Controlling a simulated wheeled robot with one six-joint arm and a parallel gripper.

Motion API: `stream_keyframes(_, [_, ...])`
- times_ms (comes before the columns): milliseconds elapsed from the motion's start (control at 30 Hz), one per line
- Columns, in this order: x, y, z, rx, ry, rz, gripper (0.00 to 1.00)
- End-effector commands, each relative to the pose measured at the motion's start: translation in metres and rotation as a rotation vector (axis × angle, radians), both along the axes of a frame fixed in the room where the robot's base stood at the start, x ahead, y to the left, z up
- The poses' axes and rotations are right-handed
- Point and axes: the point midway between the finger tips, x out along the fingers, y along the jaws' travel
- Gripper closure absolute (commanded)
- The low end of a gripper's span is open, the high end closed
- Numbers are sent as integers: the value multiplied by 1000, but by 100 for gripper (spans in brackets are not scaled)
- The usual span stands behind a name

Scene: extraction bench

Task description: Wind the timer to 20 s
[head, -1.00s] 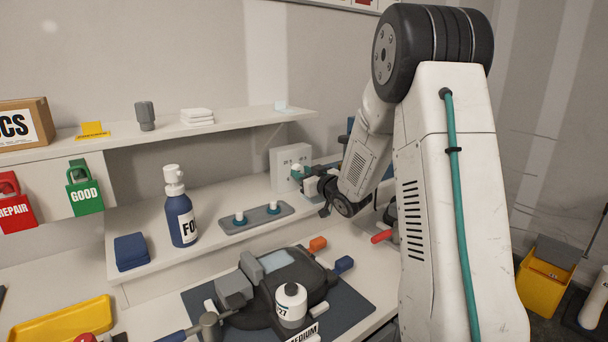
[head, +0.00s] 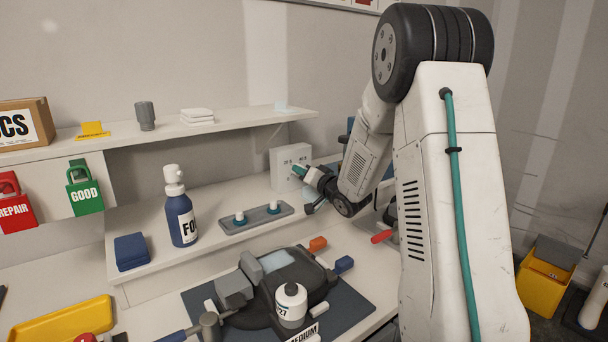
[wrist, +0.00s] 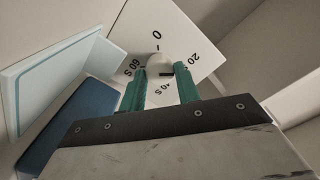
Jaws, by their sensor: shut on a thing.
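The timer (head: 283,168) is a white box on the bench's raised ledge, against the wall. In the wrist view its white dial face (wrist: 180,25) shows 0, 20 S, 40 S and 60 S around a round pale knob (wrist: 158,60). My gripper (head: 299,171) is at the front of the timer. In the wrist view its green fingers (wrist: 160,75) are shut on the knob, one on each side. A short dark mark shows at the knob's lower right, partly beside the right finger; I cannot tell exactly which value it points to.
A grey tray (head: 250,222) with two white-and-teal pieces and a blue bottle (head: 181,215) stand left of the timer. A shelf (head: 235,126) runs above. A dark device (head: 290,270) lies on a mat below.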

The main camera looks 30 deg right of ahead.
Motion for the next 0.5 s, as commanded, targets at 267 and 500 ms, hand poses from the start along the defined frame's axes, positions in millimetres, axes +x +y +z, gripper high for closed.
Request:
stream_keyframes(267, [-1, 0, -1, 42, 5, -1, 91])
stream_keyframes(500, [-1, 0, -2, 43, 5, -1, 91])
